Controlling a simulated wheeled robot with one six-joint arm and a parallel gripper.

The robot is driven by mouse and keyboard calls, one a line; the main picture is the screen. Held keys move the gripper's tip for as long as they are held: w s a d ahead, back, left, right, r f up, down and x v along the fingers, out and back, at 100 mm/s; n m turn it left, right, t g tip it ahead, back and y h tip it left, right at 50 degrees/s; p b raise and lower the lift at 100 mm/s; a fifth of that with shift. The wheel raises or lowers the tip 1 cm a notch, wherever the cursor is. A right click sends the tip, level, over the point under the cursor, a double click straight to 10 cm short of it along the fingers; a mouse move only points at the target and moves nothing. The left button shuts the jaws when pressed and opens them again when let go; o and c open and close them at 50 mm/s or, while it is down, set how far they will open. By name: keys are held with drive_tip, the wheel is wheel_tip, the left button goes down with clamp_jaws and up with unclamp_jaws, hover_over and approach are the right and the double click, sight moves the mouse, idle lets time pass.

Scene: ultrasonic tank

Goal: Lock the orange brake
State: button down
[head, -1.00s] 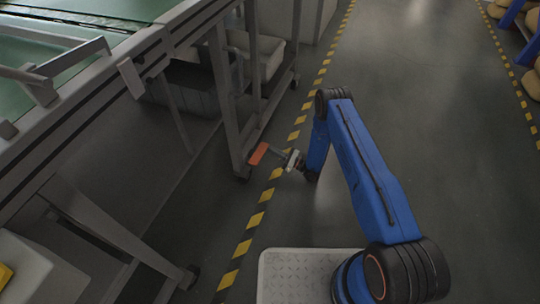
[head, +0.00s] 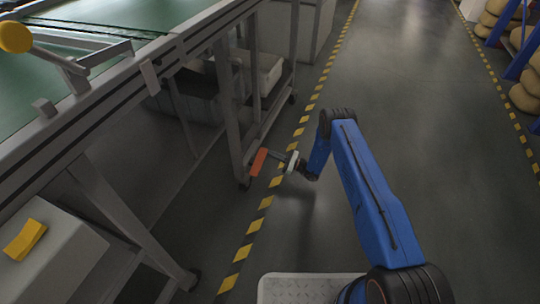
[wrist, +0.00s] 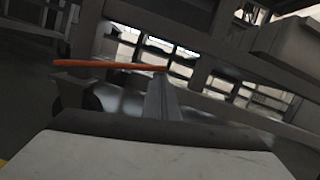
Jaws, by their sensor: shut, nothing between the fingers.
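The orange brake (head: 259,162) is a flat orange plate at the foot of the bench's leg, beside a caster, left of the yellow-black floor line. In the wrist view the orange brake (wrist: 105,64) is seen nearly edge-on as a thin, almost level strip. My gripper (head: 273,155) is low over the floor line, its fingers pointing left at the brake. In the wrist view my gripper (wrist: 163,82) is shut and empty, its tip by the right end of the strip. I cannot tell whether it touches the brake.
The bench's metal leg (head: 233,125) rises just behind the brake. Grey bins (head: 190,98) stand under the bench. A white box with a yellow block (head: 25,240) is at lower left. The aisle floor (head: 420,110) to the right is clear as far as the shelf with sacks.

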drive_tip(key=shift+r, duration=0.1)
idle(0.3)
drive_tip(key=v, duration=1)
idle(0.4)
